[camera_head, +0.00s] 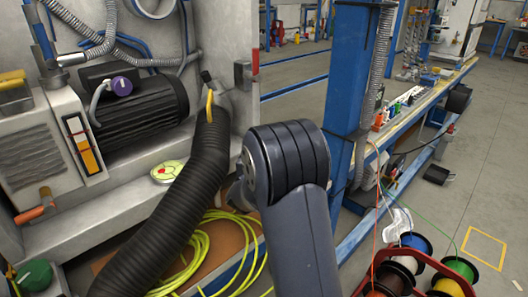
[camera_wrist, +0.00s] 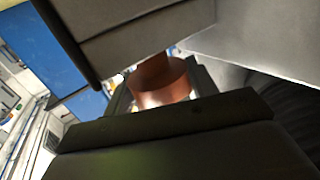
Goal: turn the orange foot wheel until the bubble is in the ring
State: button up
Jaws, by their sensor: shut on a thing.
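In the wrist view, my gripper (camera_wrist: 160,90) is shut on an orange-brown round wheel (camera_wrist: 163,77), with a finger on each side of it. The wheel sits below a grey body. In the head view, my dark grey arm hides the gripper and this wheel. A round level with a yellow-green face (camera_head: 165,172) lies on the grey ledge, left of my arm and beside the black hose. A small red mark shows on its face. The bubble and ring are too small to tell apart.
A thick black corrugated hose (camera_head: 170,215) runs close to my arm's left. An orange handle (camera_head: 36,209) and a green knob (camera_head: 35,275) are at far left. A blue post (camera_head: 355,85) stands at right. Yellow cable (camera_head: 185,270) and coloured reels (camera_head: 410,260) lie low in front.

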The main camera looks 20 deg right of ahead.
jog(key=shift+r, duration=0.1)
dwell(0.3)
jog(key=o, duration=0.9)
jog(key=shift+o, duration=0.2)
jog(key=shift+f+n+t+y+b, duration=0.2)
jog(key=shift+n+t+y+b, duration=0.1)
jog(key=shift+n+y+b, duration=0.3)
jog(key=shift+n+t+y+b, duration=0.5)
jog(key=shift+t+y+b, duration=0.1)
jog(key=shift+y, duration=0.3)
jog(key=shift+r+n+t+y, duration=0.15)
jog(key=shift+n+t+y, duration=0.45)
jog(key=shift+n+y, duration=0.6)
jog(key=shift+r+n+y+p, duration=0.1)
jog(key=shift+n+y+p, duration=0.8)
jog(key=shift+y, duration=0.7)
